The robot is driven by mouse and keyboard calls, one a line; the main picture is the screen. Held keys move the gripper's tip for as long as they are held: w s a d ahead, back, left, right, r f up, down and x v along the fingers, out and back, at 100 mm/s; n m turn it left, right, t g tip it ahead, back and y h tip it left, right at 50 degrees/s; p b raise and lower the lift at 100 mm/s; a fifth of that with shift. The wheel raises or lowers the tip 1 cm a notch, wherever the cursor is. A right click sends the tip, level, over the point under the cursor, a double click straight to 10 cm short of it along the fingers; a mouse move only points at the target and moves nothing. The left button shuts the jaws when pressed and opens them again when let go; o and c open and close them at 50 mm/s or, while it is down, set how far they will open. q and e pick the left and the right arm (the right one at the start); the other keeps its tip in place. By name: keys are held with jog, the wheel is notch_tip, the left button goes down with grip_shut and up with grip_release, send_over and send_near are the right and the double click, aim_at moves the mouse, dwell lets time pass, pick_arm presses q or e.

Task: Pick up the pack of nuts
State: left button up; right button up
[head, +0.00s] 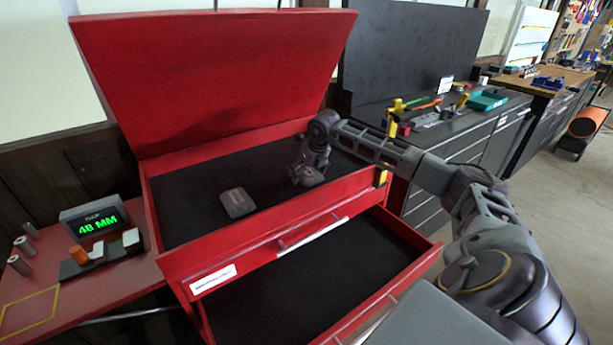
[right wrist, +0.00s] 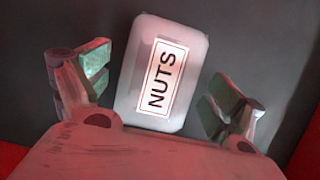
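The pack of nuts (right wrist: 165,72) is a pale grey block with rounded corners and a white label reading NUTS. It lies on the dark liner of the red chest's top compartment, and in the head view the pack (head: 311,177) shows just under my right gripper (head: 307,165). In the right wrist view my right gripper (right wrist: 155,88) is open, with one finger on each side of the pack and visible gaps between. The pack lies slightly ahead of the fingers, a little tilted in the picture. My left gripper is not in view.
A second grey pack (head: 237,203) lies left of my gripper in the red chest (head: 228,247). The raised lid (head: 210,75) stands behind; an open, empty-looking drawer (head: 330,265) juts out below. A display reading 48 MM (head: 97,222) stands at left. A dark workbench (head: 440,130) is at right.

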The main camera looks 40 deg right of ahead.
aim_at(307, 170)
jog(key=c, duration=0.8)
jog(key=shift+r, duration=0.1)
jog(key=shift+r, duration=4.95)
